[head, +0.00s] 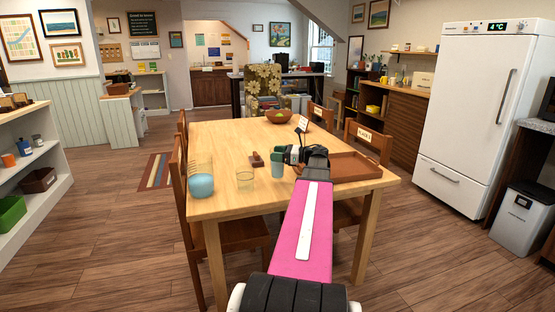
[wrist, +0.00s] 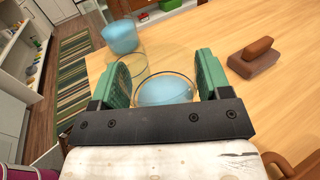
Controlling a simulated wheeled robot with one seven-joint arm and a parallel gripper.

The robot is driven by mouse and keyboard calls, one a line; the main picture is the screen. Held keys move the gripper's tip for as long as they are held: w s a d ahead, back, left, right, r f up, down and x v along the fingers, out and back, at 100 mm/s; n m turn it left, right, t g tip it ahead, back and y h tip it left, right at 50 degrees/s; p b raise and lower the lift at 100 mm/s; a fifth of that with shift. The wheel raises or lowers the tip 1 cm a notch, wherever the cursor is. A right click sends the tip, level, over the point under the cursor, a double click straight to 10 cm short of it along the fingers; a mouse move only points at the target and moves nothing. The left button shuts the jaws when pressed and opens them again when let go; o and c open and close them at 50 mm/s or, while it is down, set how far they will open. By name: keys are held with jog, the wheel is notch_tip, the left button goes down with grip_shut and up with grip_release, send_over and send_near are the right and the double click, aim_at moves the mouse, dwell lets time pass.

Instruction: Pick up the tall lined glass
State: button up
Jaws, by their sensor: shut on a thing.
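My gripper (wrist: 165,88) has its two green pads on either side of a clear glass with pale blue inside (wrist: 166,92). It is shut on this glass, and I see its round rim from above. The glass's sides and any lines on it are hidden. In the head view my gripper (head: 278,166) is over the table and hides most of what it holds. That blue one also shows in the wrist view (wrist: 121,37).
The wooden table (head: 228,205) carries a brown block with a handle (head: 257,159), a brown tray (head: 352,167) right of my gripper, and a bowl (head: 278,116) at the far end. Chairs stand around it. The table's middle beyond the block is clear.

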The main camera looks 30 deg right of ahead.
jog(key=s+a+r, duration=0.7)
jog(key=s+r, duration=0.1)
jog(key=s, duration=0.1)
dwell(0.8)
jog(key=shift+s+a+r, duration=0.1)
dwell(0.4)
jog(key=o, duration=0.6)
jog(key=c, duration=0.3)
jog(key=shift+c, duration=0.2)
